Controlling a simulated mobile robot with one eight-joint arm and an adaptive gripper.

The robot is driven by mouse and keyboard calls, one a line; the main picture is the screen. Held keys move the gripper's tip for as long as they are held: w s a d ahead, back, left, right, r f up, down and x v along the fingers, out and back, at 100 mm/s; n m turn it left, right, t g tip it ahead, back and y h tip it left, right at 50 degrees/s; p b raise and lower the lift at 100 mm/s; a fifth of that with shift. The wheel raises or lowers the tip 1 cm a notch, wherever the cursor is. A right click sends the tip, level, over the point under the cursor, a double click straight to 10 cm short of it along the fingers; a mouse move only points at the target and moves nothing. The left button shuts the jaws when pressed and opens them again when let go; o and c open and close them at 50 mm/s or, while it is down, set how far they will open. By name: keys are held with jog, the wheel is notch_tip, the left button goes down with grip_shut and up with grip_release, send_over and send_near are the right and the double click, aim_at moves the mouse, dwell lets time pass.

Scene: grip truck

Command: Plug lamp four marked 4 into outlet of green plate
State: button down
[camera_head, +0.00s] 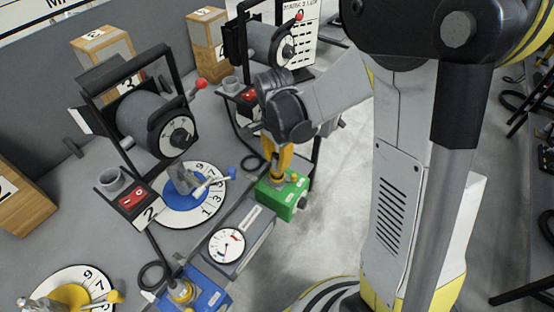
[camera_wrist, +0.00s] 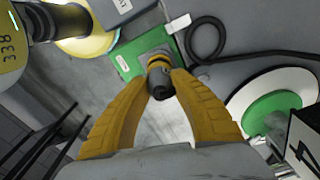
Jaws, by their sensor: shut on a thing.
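My gripper (camera_wrist: 162,88) is shut on a dark plug with a yellow ring (camera_wrist: 159,64), with yellow fingers on both sides of it. The plug is over the green outlet box (camera_wrist: 176,44); I cannot tell whether it is fully seated. In the head view my gripper (camera_head: 277,165) points down at the green box (camera_head: 284,203), and its fingers mostly hide the plug. A framed grey lamp (camera_head: 258,42) stands behind, partly hidden by my arm; its number is not readable. A black cable (camera_wrist: 207,38) is coiled right of the box in the wrist view.
A lamp marked 2 (camera_head: 150,115) stands at left beside a blue dial plate (camera_head: 178,192). A gauge box (camera_head: 229,244) and a blue outlet box (camera_head: 205,295) line the table edge. A green disc (camera_wrist: 272,112) shows in the wrist view. Open floor lies right of the table.

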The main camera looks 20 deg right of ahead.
jog(key=shift+f+b, duration=0.9)
jog(key=shift+f, duration=0.2)
jog(key=c, duration=1.2)
grip_release()
jog(key=shift+o, duration=0.8)
jog(key=shift+o, duration=1.3)
jog(key=shift+r, duration=0.1)
jog(key=shift+r+p, duration=1.9)
jog(key=shift+r, duration=0.55)
